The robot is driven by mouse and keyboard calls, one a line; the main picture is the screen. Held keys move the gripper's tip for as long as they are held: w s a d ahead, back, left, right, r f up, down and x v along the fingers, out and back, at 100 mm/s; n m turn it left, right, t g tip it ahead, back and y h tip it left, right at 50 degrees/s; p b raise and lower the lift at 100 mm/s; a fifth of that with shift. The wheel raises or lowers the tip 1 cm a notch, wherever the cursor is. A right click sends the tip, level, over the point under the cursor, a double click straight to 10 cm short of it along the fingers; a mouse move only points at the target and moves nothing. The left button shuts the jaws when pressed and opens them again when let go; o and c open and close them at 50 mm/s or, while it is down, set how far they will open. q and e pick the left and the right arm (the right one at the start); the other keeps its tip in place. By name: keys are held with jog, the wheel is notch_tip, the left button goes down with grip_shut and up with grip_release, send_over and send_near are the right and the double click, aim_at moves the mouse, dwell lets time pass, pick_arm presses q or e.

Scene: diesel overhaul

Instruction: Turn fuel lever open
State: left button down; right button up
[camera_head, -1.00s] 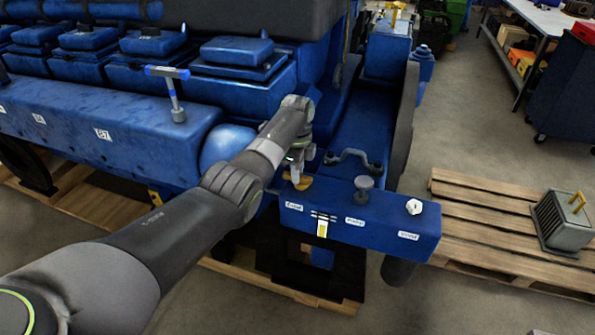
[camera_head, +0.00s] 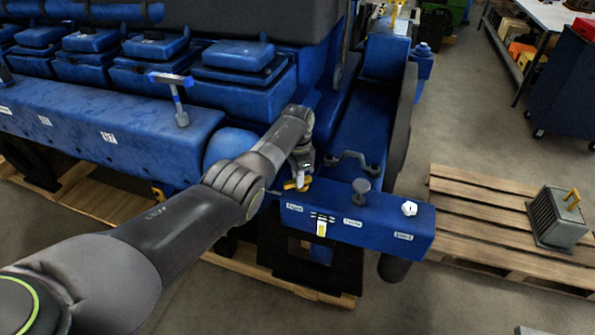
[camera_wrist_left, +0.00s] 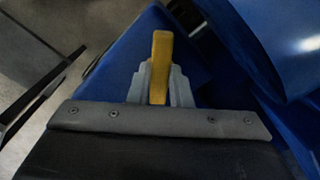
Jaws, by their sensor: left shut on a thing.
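The fuel lever is a yellow handle (camera_head: 291,187) at the left rear corner of a blue control box (camera_head: 385,224). My left gripper (camera_head: 302,182) points down onto it from above. In the left wrist view the yellow lever (camera_wrist_left: 161,55) stands between the two grey fingertips of my left gripper (camera_wrist_left: 160,84), which are shut on it. The lever's base and pivot are hidden by the gripper. My right gripper is in neither view.
The box carries white labels, a yellow-tagged switch (camera_head: 321,228), a dark grey knob (camera_head: 361,187) and a white knob (camera_head: 409,208). A blue-grey T-handle (camera_head: 178,95) stands on the engine. A pallet (camera_head: 480,215) with a grey finned block (camera_head: 562,218) lies at right.

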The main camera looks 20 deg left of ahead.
pick_arm(q)
jog(key=n, duration=0.2)
jog(key=n+p, duration=0.1)
jog(key=n, duration=0.1)
jog(key=shift+s+d+r+n, duration=0.1)
jog(key=shift+d+r+n, duration=0.1)
jog(key=shift+n, duration=0.1)
jog(key=shift+d+f+n+p, duration=0.15)
jog(key=shift+n+p, duration=0.15)
jog(key=shift+n, duration=1)
jog(key=shift+d+r+n+p, duration=0.1)
jog(key=shift+n+p, duration=0.2)
jog(key=shift+n, duration=1)
jog(key=c, duration=1.3)
grip_release()
jog(key=shift+s+f, duration=0.1)
